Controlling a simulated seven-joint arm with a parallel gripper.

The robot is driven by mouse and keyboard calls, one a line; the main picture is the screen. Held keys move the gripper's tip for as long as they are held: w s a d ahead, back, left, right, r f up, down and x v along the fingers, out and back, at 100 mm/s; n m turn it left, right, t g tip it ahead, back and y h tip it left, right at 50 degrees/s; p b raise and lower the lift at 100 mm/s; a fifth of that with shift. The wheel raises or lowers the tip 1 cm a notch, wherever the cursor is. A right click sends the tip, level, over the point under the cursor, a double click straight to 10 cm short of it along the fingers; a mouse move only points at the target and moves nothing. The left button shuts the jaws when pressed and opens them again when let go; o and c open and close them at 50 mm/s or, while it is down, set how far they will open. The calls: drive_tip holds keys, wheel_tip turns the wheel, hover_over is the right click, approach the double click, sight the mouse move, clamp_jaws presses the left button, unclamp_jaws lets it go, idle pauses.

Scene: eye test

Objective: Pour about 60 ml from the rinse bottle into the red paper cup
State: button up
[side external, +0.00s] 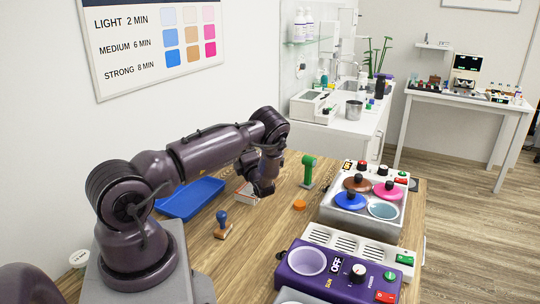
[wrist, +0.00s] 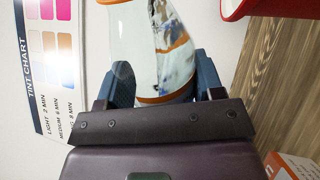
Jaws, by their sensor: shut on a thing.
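In the wrist view, my gripper (wrist: 165,83) is shut on a clear bottle with orange bands (wrist: 150,70), which I take for the rinse bottle. Its two blue fingers are on either side of the bottle. The bottle's upper end runs out of the frame, and I cannot tell its liquid level or tilt. Part of a red thing with a pale inside, apparently the red paper cup (wrist: 232,12), shows at the top right, apart from the bottle in the picture. In the side view, my gripper (side external: 263,188) is above the wooden table; I cannot make out bottle or cup there.
A white and orange box (side external: 246,194) is close to my gripper. A blue tray (side external: 190,212), a blue-topped stamp (side external: 223,224), an orange disc (side external: 299,205) and a green stand (side external: 307,172) are around. A pot warmer (side external: 345,222) and purple heater (side external: 330,285) fill the right.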

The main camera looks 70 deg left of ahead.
drive_tip(key=shift+r+m+t, duration=0.4)
drive_tip(key=shift+r+m, duration=0.35)
drive_tip(key=shift+m, duration=0.45)
drive_tip(key=shift+s+r+m, duration=0.15)
drive_tip(key=shift+s+m, duration=0.15)
drive_tip(key=shift+s, duration=0.1)
drive_tip(key=shift+r+m+t, duration=0.3)
drive_tip(key=shift+m+t, duration=0.1)
drive_tip(key=shift+m, duration=0.1)
idle(1.3)
wheel_tip(320, 180, down, 2)
drive_tip(key=n, duration=0.2)
drive_tip(key=n+g, duration=0.1)
drive_tip(key=n, duration=0.1)
drive_tip(key=shift+s+f+g, duration=0.1)
drive_tip(key=shift+f+g, duration=0.1)
drive_tip(key=shift+g, duration=0.1)
drive_tip(key=shift+s+n+g, duration=0.35)
drive_tip(key=shift+n+g, duration=0.15)
drive_tip(key=shift+n, duration=0.6)
